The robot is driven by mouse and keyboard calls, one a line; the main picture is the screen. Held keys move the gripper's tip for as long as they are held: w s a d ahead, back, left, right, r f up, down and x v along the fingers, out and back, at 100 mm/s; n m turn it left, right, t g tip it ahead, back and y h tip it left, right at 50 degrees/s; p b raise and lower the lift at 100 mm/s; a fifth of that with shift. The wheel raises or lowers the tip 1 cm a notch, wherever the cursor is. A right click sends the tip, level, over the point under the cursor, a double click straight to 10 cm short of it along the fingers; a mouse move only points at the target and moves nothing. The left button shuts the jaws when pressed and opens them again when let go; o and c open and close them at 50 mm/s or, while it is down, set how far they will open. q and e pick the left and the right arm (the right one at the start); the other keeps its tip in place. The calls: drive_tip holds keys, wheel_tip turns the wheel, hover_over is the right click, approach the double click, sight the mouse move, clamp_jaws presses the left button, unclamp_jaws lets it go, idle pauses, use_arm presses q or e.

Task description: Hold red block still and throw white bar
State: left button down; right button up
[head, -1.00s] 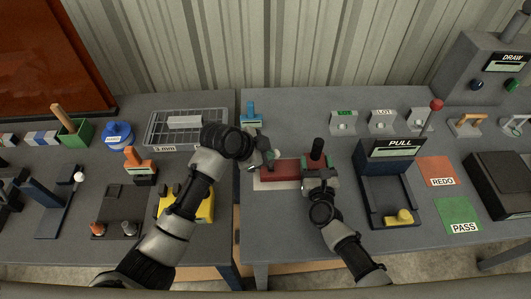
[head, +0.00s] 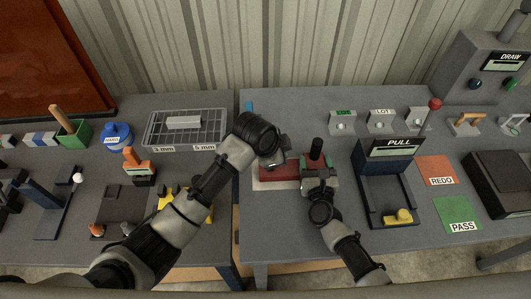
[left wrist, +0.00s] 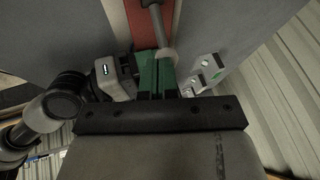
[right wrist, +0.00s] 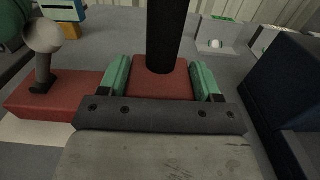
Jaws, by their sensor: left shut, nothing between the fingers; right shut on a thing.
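My left gripper (head: 283,160) is shut and empty. Its green fingertips (left wrist: 156,75) are beside the knob (left wrist: 165,57); contact is unclear.
The PULL station (head: 390,150) stands right of my right gripper. A wire tray (head: 212,127) with a pale bar lies on the left bench. A yellow thing (head: 208,211) is partly behind my left arm. A gap separates the benches.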

use_arm(q)
drive_tip(key=shift+a, duration=0.1)
drive_tip(key=shift+a+f, duration=0.1)
drive_tip(key=shift+a, duration=0.55)
drive_tip(key=shift+s+a, duration=0.15)
drive_tip(key=v, duration=1.3)
drive_tip(key=shift+s+d, duration=0.25)
drive_tip(key=shift+s, duration=0.25)
use_arm(e)
drive_tip(key=o, duration=1.1)
